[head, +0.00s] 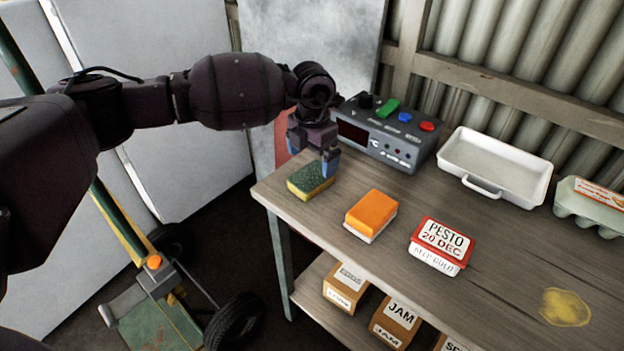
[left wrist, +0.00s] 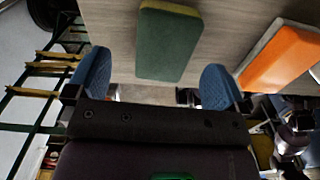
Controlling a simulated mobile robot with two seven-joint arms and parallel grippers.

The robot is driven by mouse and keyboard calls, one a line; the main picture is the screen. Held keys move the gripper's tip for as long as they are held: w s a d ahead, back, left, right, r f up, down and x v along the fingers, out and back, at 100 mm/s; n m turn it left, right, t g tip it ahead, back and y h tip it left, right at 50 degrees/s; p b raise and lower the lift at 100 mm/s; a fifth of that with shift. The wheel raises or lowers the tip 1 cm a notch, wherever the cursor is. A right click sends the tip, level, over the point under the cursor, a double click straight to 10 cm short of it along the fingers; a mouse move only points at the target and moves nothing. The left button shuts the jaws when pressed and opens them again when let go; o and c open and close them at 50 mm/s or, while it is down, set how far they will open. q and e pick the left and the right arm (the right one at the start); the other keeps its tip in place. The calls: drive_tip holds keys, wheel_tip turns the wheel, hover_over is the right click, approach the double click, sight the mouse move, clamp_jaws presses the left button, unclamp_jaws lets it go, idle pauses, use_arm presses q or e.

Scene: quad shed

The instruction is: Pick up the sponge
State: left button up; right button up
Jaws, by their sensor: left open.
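The sponge (head: 310,181) lies flat near the left front corner of the wooden bench (head: 330,218). It has a dark green top and yellow sides. My left gripper (head: 313,160) is just above and behind it in the head view, with blue fingertips pointing down. In the left wrist view the sponge (left wrist: 168,45) lies ahead of the gap between the two open fingers (left wrist: 150,82), apart from both. Nothing is between the fingers.
An orange and white block (head: 371,214) and a pesto tub (head: 440,246) stand right of the sponge. A grey control box (head: 385,135) stands behind, close to my gripper. A white tray (head: 495,168) and egg carton (head: 590,203) are further right. Boxes sit on the lower shelf.

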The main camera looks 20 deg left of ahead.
sight(313, 173)
use_arm(q)
drive_tip(key=f, duration=0.2)
drive_tip(key=f+b, duration=0.1)
drive_tip(key=f, duration=0.1)
drive_tip(key=shift+s+d+f, duration=0.1)
drive_tip(key=shift+s+d, duration=0.1)
drive_tip(key=shift+s, duration=0.1)
drive_tip(key=shift+f, duration=0.35)
drive_tip(key=shift+r, duration=0.15)
drive_tip(key=c, duration=1)
wheel_tip(313, 173, up, 20)
drive_tip(key=p, duration=0.4)
